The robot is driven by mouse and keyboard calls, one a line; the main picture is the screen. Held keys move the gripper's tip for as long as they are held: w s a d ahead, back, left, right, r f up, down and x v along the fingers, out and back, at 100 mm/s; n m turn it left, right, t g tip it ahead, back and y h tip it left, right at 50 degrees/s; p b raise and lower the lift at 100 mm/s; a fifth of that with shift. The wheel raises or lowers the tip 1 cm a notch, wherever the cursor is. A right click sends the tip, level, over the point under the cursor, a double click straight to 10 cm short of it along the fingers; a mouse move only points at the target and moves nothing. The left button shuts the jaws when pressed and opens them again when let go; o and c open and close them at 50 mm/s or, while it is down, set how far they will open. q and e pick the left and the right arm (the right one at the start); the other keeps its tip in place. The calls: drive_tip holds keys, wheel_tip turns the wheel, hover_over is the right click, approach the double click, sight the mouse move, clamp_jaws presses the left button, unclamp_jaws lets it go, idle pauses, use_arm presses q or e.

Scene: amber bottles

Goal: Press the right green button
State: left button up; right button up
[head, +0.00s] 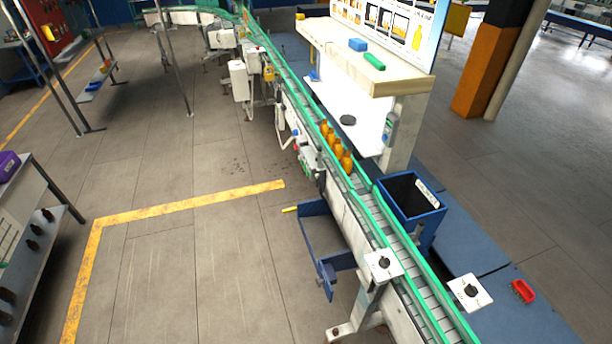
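Neither of my grippers shows in the head view. I cannot make out a clear green button. Two white boxes with dark round knobs flank the conveyor: the left box (376,273) and the right box (463,299). A small control unit (307,158) with green and red spots sits on the conveyor's left side, too small to read. Several amber bottles (336,143) stand in a row on the conveyor (398,239) between green rails.
A dark blue bin (410,212) stands right of the conveyor. A red tray (523,291) lies on the blue platform (462,240). Open floor with a yellow line (190,203) lies left.

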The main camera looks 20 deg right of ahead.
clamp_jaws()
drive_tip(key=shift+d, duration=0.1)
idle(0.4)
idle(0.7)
